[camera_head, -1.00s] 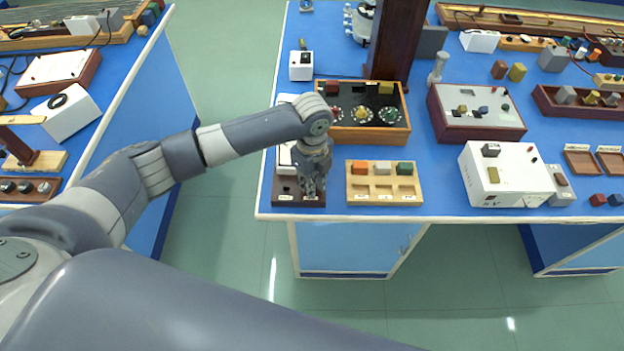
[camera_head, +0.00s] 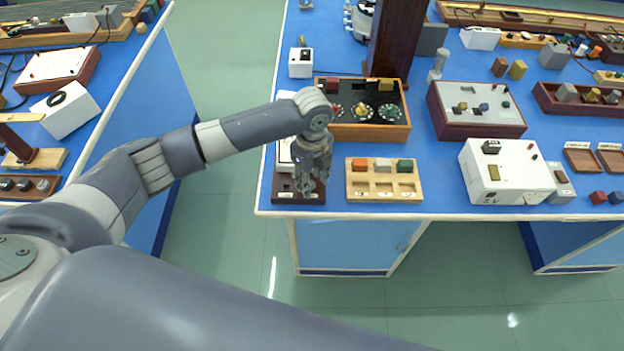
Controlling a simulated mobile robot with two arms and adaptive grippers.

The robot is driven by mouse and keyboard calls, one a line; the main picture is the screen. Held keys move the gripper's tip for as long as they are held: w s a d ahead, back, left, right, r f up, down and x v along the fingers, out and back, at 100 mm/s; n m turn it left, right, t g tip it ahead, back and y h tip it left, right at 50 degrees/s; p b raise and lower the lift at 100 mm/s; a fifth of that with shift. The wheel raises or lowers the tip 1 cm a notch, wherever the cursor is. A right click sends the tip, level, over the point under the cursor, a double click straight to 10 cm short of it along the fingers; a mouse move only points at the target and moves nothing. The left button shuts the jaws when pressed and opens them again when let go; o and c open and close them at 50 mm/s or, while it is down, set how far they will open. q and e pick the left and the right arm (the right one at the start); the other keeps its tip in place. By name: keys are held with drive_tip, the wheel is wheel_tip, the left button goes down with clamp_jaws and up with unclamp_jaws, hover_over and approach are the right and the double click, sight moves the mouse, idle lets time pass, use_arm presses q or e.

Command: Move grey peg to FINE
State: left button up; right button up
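My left gripper (camera_head: 309,184) points down over a small dark brown board (camera_head: 284,199) at the front left corner of the bench. The board carries pale labels along its front edge, too small to read for certain. The gripper covers much of the board. I cannot make out a grey peg; it may be hidden by the gripper. Whether the fingers are open or shut on something is not clear. My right gripper is not in view.
A wooden tray (camera_head: 384,197) with orange, white and green blocks stands just right of the board. Behind it is a wooden box (camera_head: 372,132) with dials. A white instrument (camera_head: 507,173) stands further right. The bench's front edge is close.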

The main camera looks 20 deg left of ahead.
use_arm(q)
wheel_tip(320, 180, up, 11)
idle(0.3)
